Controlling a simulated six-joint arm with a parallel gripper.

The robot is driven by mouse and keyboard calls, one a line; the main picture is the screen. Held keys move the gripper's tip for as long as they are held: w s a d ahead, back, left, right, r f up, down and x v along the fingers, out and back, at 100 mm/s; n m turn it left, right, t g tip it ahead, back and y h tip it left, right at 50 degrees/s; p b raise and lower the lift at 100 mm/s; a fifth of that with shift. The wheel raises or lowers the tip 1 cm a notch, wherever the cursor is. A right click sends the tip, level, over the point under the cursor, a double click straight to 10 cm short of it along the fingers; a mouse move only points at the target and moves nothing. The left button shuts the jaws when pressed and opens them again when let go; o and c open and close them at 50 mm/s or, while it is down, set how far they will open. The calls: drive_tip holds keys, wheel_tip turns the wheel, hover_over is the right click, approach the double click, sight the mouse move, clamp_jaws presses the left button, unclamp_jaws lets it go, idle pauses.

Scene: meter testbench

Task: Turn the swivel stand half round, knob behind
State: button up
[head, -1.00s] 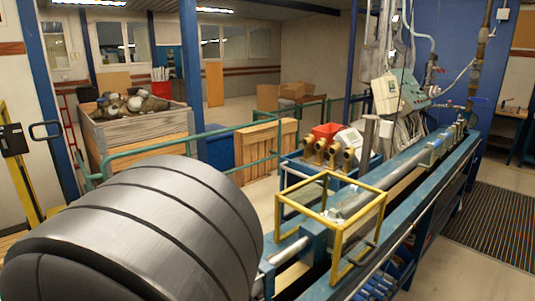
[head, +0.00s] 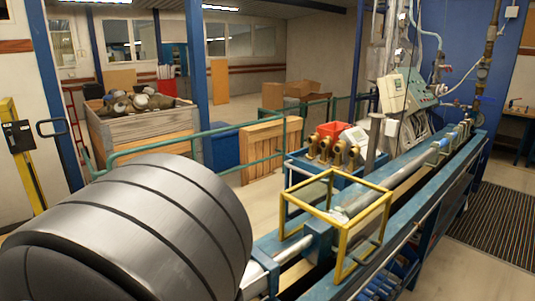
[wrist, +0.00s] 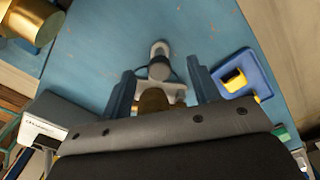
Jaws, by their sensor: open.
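In the wrist view, a small pale grey and white fixture with a rounded upright end (wrist: 159,66) stands on a blue surface. It looks like the swivel stand, but I cannot be sure. A brownish, brass-like part (wrist: 153,99) shows at its near side, partly hidden by my gripper's dark body. Which part is the knob I cannot tell. My gripper (wrist: 160,72) is open, with one blue finger on each side of the fixture. I cannot tell whether either finger touches it. In the head view I cannot make out the stand or my gripper.
In the wrist view, a blue block with a yellow part (wrist: 238,80) lies to the right, and a brass cylinder (wrist: 30,20) is at upper left. In the head view, a yellow frame (head: 345,240) stands on the blue bench, with brass parts (head: 333,152) behind it.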

drive_tip(key=shift+w, duration=0.1)
drive_tip(key=shift+w, duration=0.7)
drive_tip(key=shift+w, duration=0.1)
